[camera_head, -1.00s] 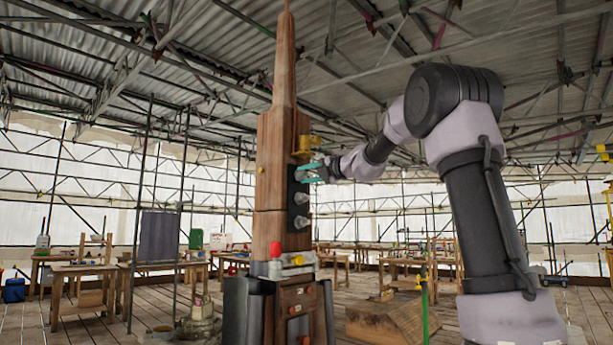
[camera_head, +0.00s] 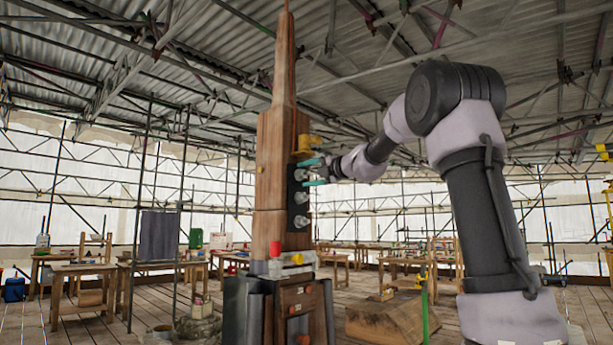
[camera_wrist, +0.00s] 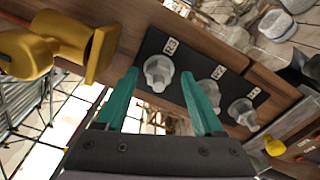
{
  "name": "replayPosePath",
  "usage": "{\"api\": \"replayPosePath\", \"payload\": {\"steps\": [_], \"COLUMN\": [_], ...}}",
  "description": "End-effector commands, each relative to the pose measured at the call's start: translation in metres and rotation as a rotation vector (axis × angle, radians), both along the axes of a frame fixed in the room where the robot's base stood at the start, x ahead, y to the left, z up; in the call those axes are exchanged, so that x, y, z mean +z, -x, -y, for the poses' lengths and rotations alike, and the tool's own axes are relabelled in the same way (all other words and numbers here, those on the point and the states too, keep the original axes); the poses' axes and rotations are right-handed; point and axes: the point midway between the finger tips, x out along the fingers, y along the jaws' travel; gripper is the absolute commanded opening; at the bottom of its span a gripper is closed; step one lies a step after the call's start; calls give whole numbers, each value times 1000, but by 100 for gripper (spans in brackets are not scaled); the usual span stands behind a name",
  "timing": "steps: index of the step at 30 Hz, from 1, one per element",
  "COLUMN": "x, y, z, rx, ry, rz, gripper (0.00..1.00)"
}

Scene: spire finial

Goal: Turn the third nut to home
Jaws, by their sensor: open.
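A black plate (camera_wrist: 190,82) on the side of the wooden spire (camera_head: 270,180) bears three grey nuts in a row. The wrist view shows labels that look like R3, R2 and R1. The nut by R3 (camera_wrist: 158,76) is the top one in the head view. The middle nut (camera_wrist: 209,90) and the lowest nut (camera_wrist: 242,112) follow along the plate. My gripper (camera_wrist: 160,75) is open, its teal fingers on either side of the R3 nut in the wrist view. The head view also shows my gripper (camera_head: 312,172) at the top nut. I cannot tell whether the fingers touch it.
A yellow fitting (camera_wrist: 60,45) sticks out from the spire close beside the R3 end of the plate; it is just above my gripper in the head view (camera_head: 306,145). Red and white parts (camera_head: 290,260) sit lower on the spire. Workbenches stand farther back.

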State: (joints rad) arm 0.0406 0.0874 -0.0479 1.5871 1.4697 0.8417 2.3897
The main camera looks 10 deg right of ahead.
Motion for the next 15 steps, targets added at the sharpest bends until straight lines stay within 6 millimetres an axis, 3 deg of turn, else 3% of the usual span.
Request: {"api": "replayPosePath", "payload": {"steps": [15], "x": [0], "y": [73], "z": [54], "rx": [-2], "ry": [0], "rz": [0], "gripper": [69]}}
